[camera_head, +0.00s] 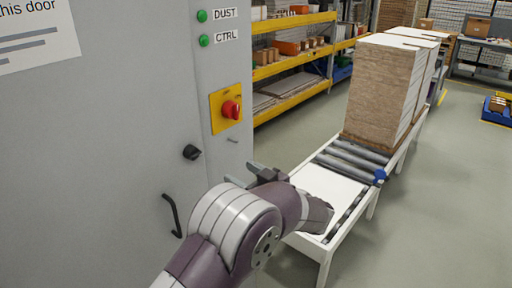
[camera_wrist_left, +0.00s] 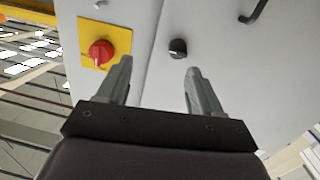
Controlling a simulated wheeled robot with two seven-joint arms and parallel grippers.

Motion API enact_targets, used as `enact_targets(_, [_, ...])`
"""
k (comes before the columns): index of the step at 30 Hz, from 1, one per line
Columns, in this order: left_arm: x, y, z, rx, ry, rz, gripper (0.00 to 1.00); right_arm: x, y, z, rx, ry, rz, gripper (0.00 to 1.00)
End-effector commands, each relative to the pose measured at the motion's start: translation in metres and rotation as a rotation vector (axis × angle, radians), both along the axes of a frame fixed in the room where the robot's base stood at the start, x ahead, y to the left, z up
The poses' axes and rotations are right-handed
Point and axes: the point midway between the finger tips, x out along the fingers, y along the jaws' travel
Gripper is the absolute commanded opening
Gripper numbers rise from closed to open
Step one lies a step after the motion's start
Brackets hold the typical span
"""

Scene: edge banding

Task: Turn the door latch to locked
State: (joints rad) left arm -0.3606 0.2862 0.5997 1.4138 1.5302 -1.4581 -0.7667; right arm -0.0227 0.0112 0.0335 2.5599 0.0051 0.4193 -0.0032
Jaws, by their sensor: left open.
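The door latch is a small black knob (camera_head: 191,152) on the grey cabinet door (camera_head: 110,130), above a black bar handle (camera_head: 172,214). In the left wrist view the latch (camera_wrist_left: 178,48) sits between the two fingers, beyond their tips. The handle (camera_wrist_left: 253,11) shows at the top right there. My left gripper (camera_wrist_left: 157,68) is open and empty, apart from the latch. In the head view the left gripper (camera_head: 268,176) is right of the latch, partly hidden by my own arm. My right gripper is not in view.
A red rotary switch (camera_head: 231,109) on a yellow plate is on the cabinet near the latch; it also shows in the left wrist view (camera_wrist_left: 101,52). A roller conveyor (camera_head: 352,160) with stacked boards (camera_head: 385,95) stands to the right. Shelves (camera_head: 290,65) stand behind.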

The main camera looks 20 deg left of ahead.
Motion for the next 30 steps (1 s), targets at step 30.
enact_targets(30, [0.034,0.125,0.01,0.072,0.05,0.077,0.66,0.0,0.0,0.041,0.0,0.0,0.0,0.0])
